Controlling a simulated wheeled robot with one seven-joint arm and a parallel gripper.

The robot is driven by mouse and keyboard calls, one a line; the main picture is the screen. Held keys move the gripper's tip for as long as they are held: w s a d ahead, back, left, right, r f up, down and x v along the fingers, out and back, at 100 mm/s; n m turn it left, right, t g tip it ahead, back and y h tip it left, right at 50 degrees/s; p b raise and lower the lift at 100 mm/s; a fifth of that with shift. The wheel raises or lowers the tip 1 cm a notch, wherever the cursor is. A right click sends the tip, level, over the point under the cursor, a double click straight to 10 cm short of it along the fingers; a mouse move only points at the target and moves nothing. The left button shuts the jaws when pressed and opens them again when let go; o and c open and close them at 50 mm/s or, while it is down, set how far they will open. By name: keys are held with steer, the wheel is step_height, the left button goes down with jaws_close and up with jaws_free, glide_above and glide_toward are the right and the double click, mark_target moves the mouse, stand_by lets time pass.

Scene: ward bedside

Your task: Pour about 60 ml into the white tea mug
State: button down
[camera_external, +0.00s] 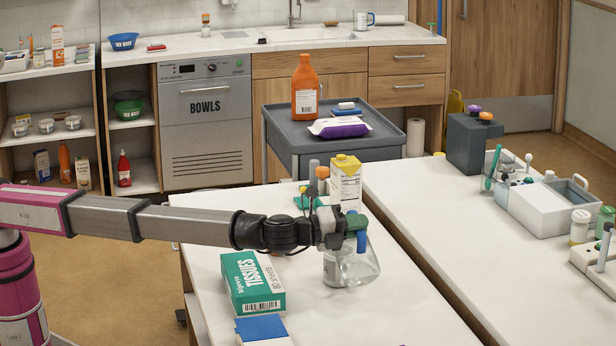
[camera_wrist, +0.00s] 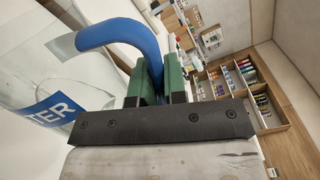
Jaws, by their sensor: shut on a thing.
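A clear jug (camera_external: 350,265) with a blue handle (camera_external: 361,242) is at the end of my arm, over the front white table. My gripper (camera_external: 352,228) is shut on this handle. In the wrist view, my gripper's green fingers (camera_wrist: 158,82) pinch the blue handle (camera_wrist: 110,32). The clear jug (camera_wrist: 30,75) fills the left there, with a blue label ending in "TER". The jug looks somewhat tilted; I cannot tell whether it touches the table. A small white mug-like vessel (camera_external: 361,20) stands on the far counter. I cannot tell whether it is the tea mug.
A grey trolley (camera_external: 285,138) holds an orange bottle (camera_external: 305,85). The right table's near part (camera_external: 440,215) is clear.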

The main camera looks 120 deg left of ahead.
mark_target(352, 210)
steer(key=shift+s+a+r+n, duration=0.2)
steer(key=shift+a+r+n, duration=0.05)
steer(key=shift+r+n, duration=0.05)
steer(key=shift+s+a+r+n, duration=0.4)
steer(key=shift+s+a+n, duration=0.05)
steer(key=shift+s+a, duration=0.15)
steer(key=shift+s+a+r+n, duration=0.35)
steer(key=shift+s+a+n, duration=0.1)
steer(key=shift+s+a, duration=0.1)
steer(key=shift+r, duration=0.1)
steer(key=shift+w+d, duration=0.15)
steer(key=shift+w, duration=0.05)
steer(key=shift+s+a+r+n, duration=0.3)
steer(key=shift+n, duration=0.3)
stand_by(1.6)
steer(key=w+d+f+m, duration=0.1)
steer(key=w+d, duration=0.1)
steer(key=w+d+f+m, duration=0.1)
steer(key=d+m, duration=0.1)
steer(key=shift+w+f, duration=0.4)
steer(key=shift+s+a+m, duration=0.15)
steer(key=shift+a+m, duration=0.05)
steer(key=shift+m, duration=0.1)
steer(key=shift+w+d+f+m, duration=0.3)
steer(key=shift+d+f+m, duration=0.1)
steer(key=shift+f+m, duration=0.25)
stand_by(0.8)
